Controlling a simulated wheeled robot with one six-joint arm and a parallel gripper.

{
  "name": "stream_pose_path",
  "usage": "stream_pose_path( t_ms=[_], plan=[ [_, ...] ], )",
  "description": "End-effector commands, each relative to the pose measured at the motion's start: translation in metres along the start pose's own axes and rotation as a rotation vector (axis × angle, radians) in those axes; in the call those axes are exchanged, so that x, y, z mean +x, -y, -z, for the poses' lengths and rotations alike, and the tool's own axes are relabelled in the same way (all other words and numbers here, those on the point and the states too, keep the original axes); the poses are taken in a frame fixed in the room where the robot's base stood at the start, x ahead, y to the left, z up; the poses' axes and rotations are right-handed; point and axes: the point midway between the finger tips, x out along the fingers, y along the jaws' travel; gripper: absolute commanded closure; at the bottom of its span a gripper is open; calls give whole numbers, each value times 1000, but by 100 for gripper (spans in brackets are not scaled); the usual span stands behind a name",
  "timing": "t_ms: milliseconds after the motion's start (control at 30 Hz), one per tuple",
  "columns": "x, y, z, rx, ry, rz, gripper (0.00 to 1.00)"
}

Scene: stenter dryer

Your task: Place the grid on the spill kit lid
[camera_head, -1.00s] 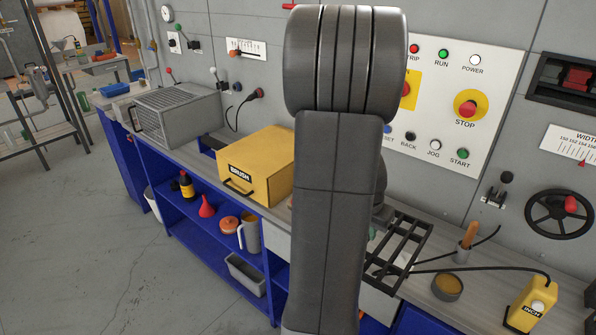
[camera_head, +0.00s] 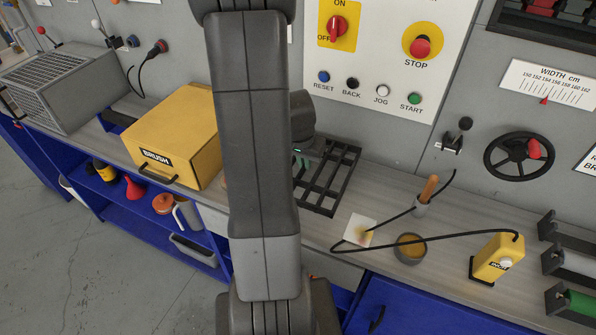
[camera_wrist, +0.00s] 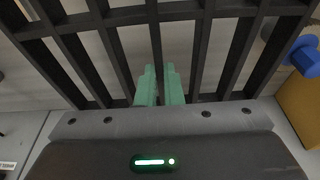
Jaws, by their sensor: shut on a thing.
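The grid (camera_head: 346,181), a black frame with several bars, is over the bench just right of my arm in the head view. It fills the upper part of the wrist view (camera_wrist: 122,17). My gripper's two green fingers (camera_wrist: 160,84) are close together on a bar of the grid, between its openings. In the head view my arm hides most of my gripper and the grid's left side. Whether the grid touches the bench top is hard to tell. I cannot pick out the spill kit lid in either view.
A yellow box marked BRUSH (camera_head: 178,130) stands left of my arm, with a grey vented box (camera_head: 62,88) beyond it.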

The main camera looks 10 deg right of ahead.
Motion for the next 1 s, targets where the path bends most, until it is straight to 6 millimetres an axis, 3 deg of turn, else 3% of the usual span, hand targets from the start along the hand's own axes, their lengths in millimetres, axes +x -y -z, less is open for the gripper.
stream_pose_path(
  t_ms=[500,967,1000],
  plan=[
    [52,0,-13,-1,0,0,100],
    [58,0,-14,1,-2,2,100],
    [56,0,-14,1,-1,1,85]
  ],
)
